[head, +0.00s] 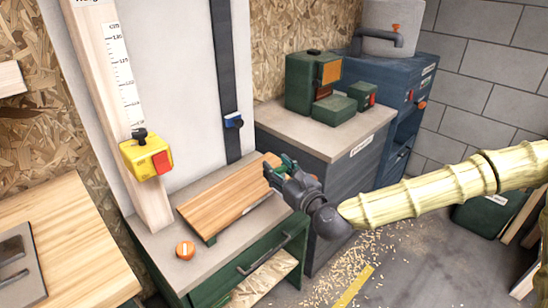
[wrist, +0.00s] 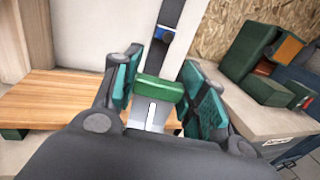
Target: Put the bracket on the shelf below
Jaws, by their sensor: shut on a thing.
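My gripper (head: 277,171) is over the right end of a slatted wooden board (head: 222,198) with green feet on the grey bench top. In the wrist view, its two teal-padded fingers (wrist: 160,92) stand apart with a small green-topped piece (wrist: 160,88) between them. This piece has a pale slotted plate below and appears to be the bracket, held by the fingers. In the head view, the gripper hides most of it. Below the bench top, the green front (head: 222,290) has a dark handle and an opening showing a wooden surface (head: 266,279).
A yellow block with a red part (head: 147,157) is on an upright ruled post. Green boxes (head: 315,82) stand on the grey cabinet behind. Wood shavings and a yellow stripe (head: 353,287) mark the open floor at right.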

